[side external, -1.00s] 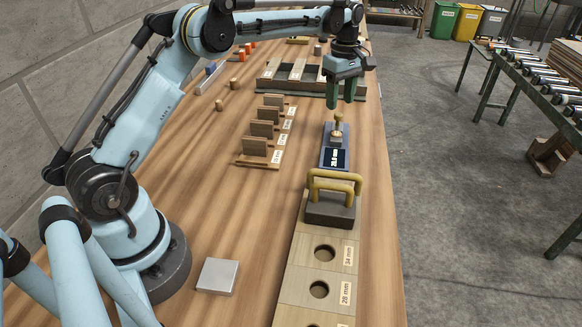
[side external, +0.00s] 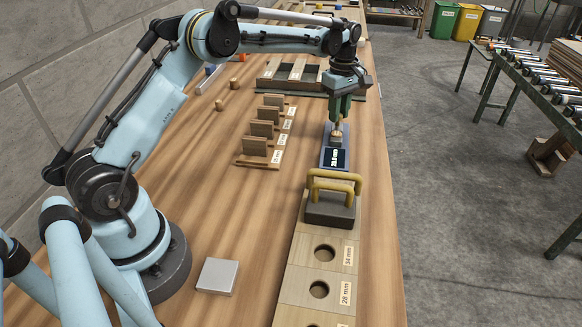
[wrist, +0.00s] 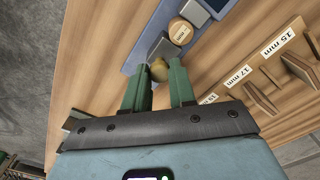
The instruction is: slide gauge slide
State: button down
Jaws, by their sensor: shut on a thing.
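The gauge (side external: 326,166) is a blue base with a dark display on the bench, in front of my forearm. The display shows a reading in mm, too small to read surely. Its slide carries a round wooden knob (wrist: 159,70). My gripper (side external: 337,121) points straight down over the gauge, shut on the knob, with a green finger on either side. My gripper also shows in the wrist view (wrist: 161,80). There, a labelled wooden disc (wrist: 180,31) sits between grey blocks on the gauge. The fingers hide part of the knob in the side view.
A dark block with yellow handles (side external: 330,206) stands just nearer than the gauge. A board with round holes (side external: 303,263) lies nearer still. Several upright wooden pieces (side external: 262,130) with mm labels stand left of the gauge. A slotted wooden tray (side external: 268,84) lies behind. A metal plate (side external: 218,275) lies at front left.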

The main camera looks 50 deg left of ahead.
jog(key=shift+w, duration=0.1)
jog(key=shift+w+a, duration=0.7)
jog(key=shift+a, duration=0.1)
jog(key=c, duration=0.9)
grip_release()
notch_tip(320, 180, up, 8)
jog(key=shift+f, duration=0.2)
